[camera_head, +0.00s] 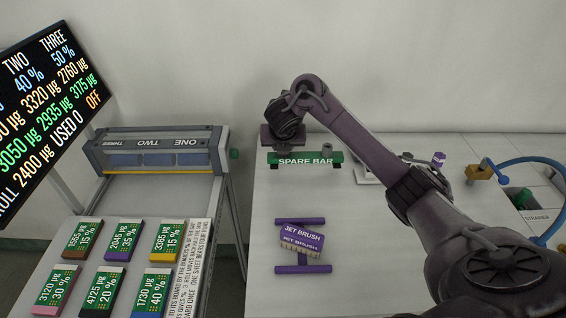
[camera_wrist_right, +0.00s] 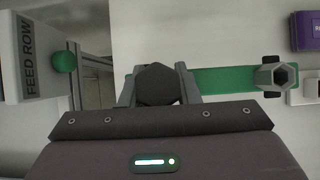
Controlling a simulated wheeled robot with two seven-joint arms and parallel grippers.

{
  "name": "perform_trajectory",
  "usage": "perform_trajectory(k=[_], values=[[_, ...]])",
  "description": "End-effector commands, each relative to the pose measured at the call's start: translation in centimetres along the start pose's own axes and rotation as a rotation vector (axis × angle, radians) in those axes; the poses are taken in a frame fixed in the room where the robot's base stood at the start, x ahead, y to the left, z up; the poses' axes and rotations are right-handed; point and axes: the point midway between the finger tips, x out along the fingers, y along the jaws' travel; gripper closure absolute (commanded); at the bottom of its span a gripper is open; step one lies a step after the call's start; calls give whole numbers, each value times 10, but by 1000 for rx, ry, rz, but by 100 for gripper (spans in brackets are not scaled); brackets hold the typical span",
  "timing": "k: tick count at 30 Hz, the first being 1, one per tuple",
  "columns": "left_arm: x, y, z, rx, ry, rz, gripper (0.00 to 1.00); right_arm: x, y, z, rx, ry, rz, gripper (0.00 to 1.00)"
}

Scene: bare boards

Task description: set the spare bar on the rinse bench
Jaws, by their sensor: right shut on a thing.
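The spare bar (camera_head: 305,161) is a green labelled bar at the back left of the white bench (camera_head: 370,255). No label names this bench as the rinse bench. My right gripper (camera_head: 288,140) comes in from the right and is over the bar's left part. In the right wrist view, my right gripper (camera_wrist_right: 158,88) is shut on a dark hexagonal knob at one end of the green bar (camera_wrist_right: 225,80). A second hexagonal post stands at the bar's other end. I cannot tell whether the bar touches the bench top. My left gripper is not in view.
A feed stand (camera_head: 155,155), several labelled boards and a screen (camera_head: 45,110) are left. The bench's front middle is clear.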

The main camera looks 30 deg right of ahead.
Motion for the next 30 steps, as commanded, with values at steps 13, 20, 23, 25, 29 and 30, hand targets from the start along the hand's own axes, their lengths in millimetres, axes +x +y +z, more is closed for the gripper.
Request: perform_trajectory(k=[13,20,23,25,29,30], values=[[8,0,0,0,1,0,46,35,0,-22,0,-2,0,100],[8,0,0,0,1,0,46,35,0,-23,-1,0,0,62],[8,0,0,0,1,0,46,35,0,-23,-1,0,0,49],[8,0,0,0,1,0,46,35,0,-23,0,0,0,49],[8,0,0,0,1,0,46,35,0,-23,0,0,0,49],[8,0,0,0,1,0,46,35,0,-22,0,0,0,49]])
